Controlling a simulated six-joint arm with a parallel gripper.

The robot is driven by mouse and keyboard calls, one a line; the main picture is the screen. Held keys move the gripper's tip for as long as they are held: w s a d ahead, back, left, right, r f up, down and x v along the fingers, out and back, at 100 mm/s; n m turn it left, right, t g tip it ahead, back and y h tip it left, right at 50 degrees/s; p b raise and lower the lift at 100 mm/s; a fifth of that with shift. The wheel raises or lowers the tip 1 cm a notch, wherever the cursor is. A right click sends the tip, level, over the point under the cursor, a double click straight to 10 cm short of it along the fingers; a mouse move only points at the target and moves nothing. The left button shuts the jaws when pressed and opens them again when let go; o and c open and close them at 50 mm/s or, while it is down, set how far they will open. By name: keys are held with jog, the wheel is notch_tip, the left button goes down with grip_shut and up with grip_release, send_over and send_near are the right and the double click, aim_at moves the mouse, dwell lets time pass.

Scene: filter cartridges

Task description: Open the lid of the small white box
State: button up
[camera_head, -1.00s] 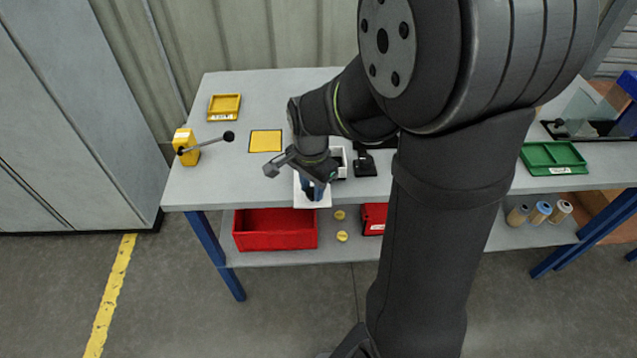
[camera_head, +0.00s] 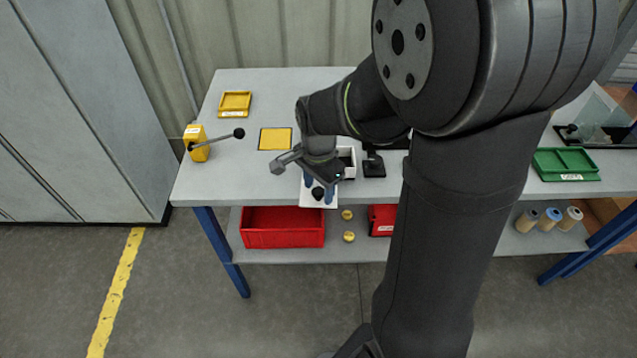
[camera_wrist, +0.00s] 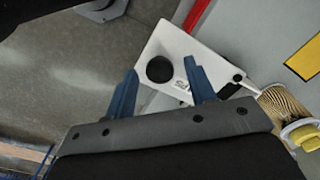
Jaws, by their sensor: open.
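The small white box (camera_head: 351,170) stands near the front edge of the table, partly hidden behind my gripper in the head view. Its dark inside shows at the top. A flat white panel with a black knob (camera_wrist: 160,69) reaches forward from it to the table edge; it looks like the lid, drawn aside. This panel (camera_wrist: 187,43) carries a small dark marking in the wrist view. My gripper (camera_head: 319,188) is open over the panel. Its blue fingers stand apart on either side of the knob, and I see no clear contact. The fingers hide part of the panel.
A pleated cartridge with a yellow end (camera_wrist: 304,135) is right of the panel. A black stand (camera_head: 373,166) is right of the box. A yellow lever block (camera_head: 198,145), yellow mat (camera_head: 275,139) and yellow tray (camera_head: 235,103) lie left. A red bin (camera_head: 282,230) is below.

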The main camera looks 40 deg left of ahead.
notch_tip(320, 180, up, 17)
jog(key=shift+r, duration=0.2)
dwell(0.3)
dwell(0.4)
notch_tip(320, 180, down, 18)
jog(key=shift+r, duration=0.25)
dwell(0.3)
jog(key=shift+r, duration=0.1)
